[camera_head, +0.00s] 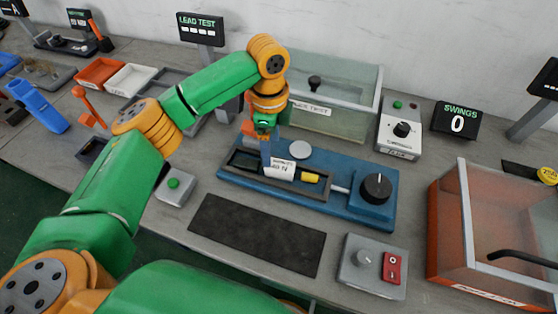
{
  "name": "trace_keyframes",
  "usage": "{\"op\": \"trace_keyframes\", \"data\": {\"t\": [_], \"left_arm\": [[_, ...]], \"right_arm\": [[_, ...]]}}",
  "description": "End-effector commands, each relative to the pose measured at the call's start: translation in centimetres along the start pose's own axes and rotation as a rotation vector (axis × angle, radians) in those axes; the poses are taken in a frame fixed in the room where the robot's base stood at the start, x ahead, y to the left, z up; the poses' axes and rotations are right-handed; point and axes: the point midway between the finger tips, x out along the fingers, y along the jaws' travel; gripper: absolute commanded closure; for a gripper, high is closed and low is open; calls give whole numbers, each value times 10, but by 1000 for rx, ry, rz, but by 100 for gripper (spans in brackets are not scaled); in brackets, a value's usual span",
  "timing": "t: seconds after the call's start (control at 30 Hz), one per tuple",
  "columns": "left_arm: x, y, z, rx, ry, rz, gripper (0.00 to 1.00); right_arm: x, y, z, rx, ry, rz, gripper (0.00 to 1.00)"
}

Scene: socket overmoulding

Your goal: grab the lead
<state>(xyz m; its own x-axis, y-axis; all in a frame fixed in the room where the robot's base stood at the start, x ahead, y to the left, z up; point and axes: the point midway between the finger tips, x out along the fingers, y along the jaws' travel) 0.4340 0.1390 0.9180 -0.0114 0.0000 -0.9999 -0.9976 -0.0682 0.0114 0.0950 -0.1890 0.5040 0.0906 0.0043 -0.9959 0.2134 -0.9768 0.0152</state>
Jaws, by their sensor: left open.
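My left gripper (266,152) points down over the left part of the blue fixture (229,178) on the bench. It is open, its fingers small and partly hidden by my wrist. The fixture has a dark trough, a white label reading about 40 N (280,169), a small yellow piece (310,178) and a black knob (376,187) on the right. I cannot clearly make out the lead; any part under my gripper is hidden. I cannot tell whether the fingers touch anything. My right gripper is not in view.
A black mat (258,235) lies clear in front of the fixture. A clear-walled box (330,110) stands behind it. A switch box (372,266) and an orange clear-sided bin (448,240) stand at the right. Orange (100,72) and white (131,79) trays stand at the back left.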

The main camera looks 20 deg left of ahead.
Motion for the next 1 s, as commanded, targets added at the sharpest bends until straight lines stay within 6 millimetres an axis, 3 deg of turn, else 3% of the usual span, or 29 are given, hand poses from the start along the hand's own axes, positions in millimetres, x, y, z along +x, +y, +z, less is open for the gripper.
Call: {"op": "trace_keyframes", "data": {"t": [0.3, 0.53, 0.57, 0.83, 1.0], "left_arm": [[53, 0, -7, 0, -2, 0, 20], [57, -1, -7, 1, -1, -2, 20], [57, -1, -7, 1, -1, -2, 25], [57, -1, -8, 1, -1, -2, 98], [57, -1, -8, 1, -1, -2, 100]], "right_arm": [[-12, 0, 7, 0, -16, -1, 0], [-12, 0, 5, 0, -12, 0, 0], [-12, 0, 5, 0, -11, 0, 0], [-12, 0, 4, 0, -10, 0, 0], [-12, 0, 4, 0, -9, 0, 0]]}}
